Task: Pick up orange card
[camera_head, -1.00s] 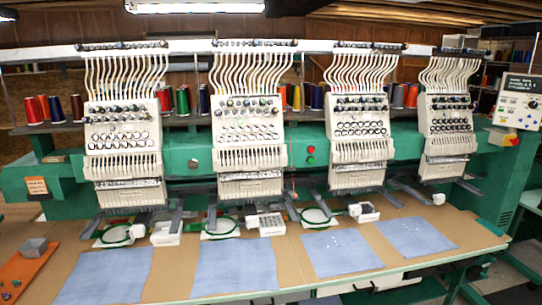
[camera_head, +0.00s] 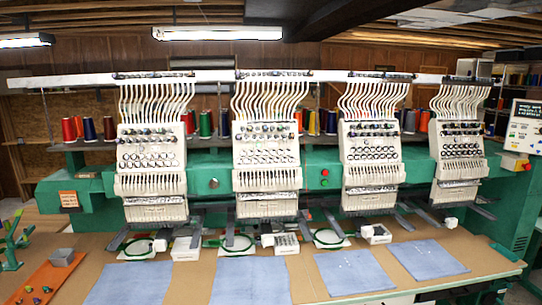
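An orange, flat card-like piece (camera_head: 48,281) lies on the tan table at the lower left. A grey box (camera_head: 62,257) and several small dark pieces sit on it, and its lower end is cut off by the picture edge. A smaller orange label (camera_head: 68,199) with print is on the green left end of the embroidery machine. I cannot tell for sure which of the two is the orange card. My gripper is not in view.
The multi-head embroidery machine (camera_head: 152,170) spans the back of the table (camera_head: 196,269). Several blue cloths (camera_head: 250,280) lie along the front. White boxes (camera_head: 186,248) and green hoops (camera_head: 145,247) stand behind them. A green branched stand (camera_head: 12,240) is at the far left.

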